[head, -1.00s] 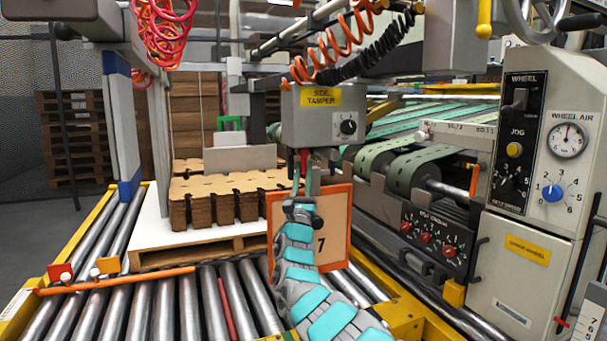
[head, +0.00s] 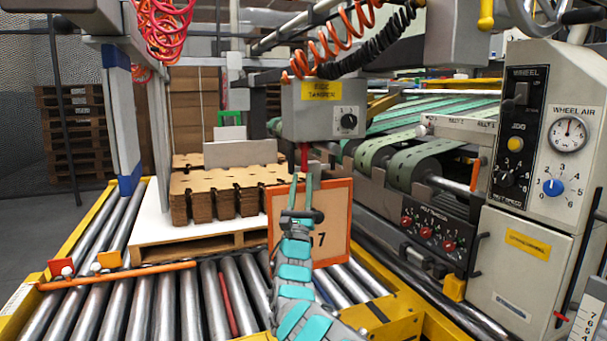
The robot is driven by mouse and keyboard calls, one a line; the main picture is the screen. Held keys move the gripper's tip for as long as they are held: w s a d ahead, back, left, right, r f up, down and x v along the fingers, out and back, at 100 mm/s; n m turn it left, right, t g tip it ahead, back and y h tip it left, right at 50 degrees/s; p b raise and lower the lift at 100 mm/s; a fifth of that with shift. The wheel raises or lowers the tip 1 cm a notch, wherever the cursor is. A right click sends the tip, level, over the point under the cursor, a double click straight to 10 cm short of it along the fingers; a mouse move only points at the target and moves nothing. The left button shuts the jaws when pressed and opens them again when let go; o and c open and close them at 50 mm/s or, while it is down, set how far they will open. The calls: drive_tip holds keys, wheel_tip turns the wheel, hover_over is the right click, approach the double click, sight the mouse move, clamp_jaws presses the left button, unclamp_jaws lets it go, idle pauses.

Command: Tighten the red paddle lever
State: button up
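The red paddle lever (head: 304,154) hangs below the grey box with the yellow "SIDE TAMPER" label (head: 322,91). It is small in view and points downward. My gripper (head: 302,182) points up toward it from below. Its two slim teal-grey fingers stand apart with a gap between them. The fingertips are just under the lever in the picture; I cannot tell whether they touch it or how far apart in depth they are. An orange-framed panel (head: 338,225) with a "7" is behind my gripper, partly hidden by my arm.
Stacked brown cardboard blanks (head: 222,196) lie on a pallet (head: 190,248) at left, over steel rollers (head: 150,305). A control cabinet (head: 525,260) with dials stands at right, beside green belts (head: 425,160). Coiled orange and black hoses hang above the box.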

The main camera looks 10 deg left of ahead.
drive_tip(key=shift+v, duration=1.2)
drive_tip(key=shift+w, duration=0.1)
